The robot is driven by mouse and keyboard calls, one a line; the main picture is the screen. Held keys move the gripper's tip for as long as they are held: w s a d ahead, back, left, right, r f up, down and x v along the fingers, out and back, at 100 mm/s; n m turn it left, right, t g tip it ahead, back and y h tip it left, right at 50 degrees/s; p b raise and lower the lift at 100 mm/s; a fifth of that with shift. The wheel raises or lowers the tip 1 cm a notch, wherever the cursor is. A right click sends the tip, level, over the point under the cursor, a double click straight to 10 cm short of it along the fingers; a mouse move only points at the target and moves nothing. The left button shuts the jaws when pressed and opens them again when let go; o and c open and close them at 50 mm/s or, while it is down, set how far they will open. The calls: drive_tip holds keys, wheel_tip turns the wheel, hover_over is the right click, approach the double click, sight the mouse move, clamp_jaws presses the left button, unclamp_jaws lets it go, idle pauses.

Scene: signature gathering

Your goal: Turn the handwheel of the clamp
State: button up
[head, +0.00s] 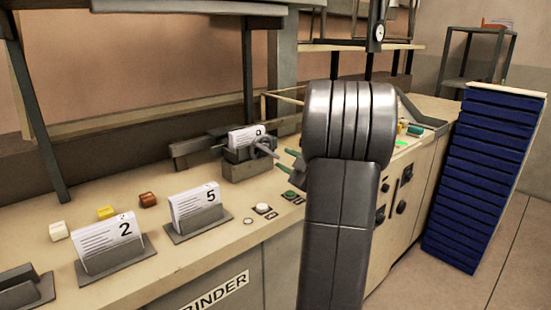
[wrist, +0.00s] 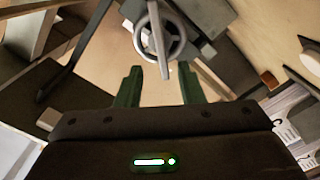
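The clamp (head: 240,168) is a grey block on the binder bench, with a card stack (head: 243,137) standing in it. Its handwheel (head: 264,147) is on the side towards my gripper. In the wrist view the handwheel (wrist: 141,47) is a grey ring with a bar across it, at the top centre. My gripper (wrist: 160,84) has two green fingers, apart and with nothing between them. The handwheel lies just beyond the fingertips, and I see no contact. In the head view my gripper (head: 281,161) is right of the handwheel, partly hidden by my arm.
Card holders marked 2 (head: 113,262) and 5 (head: 200,230) stand on the bench (head: 165,262) at front left. A round white button (head: 262,208) and a green one lie near the bench edge. Blue stacked trays (head: 480,180) stand at right.

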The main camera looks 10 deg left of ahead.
sight(268, 151)
drive_tip(key=v, duration=0.6)
drive_tip(key=p+x, duration=0.1)
drive_tip(key=x, duration=1.3)
drive_tip(key=shift+p, duration=0.35)
drive_tip(key=shift+s+d+n, duration=0.1)
drive_tip(key=shift+n, duration=0.3)
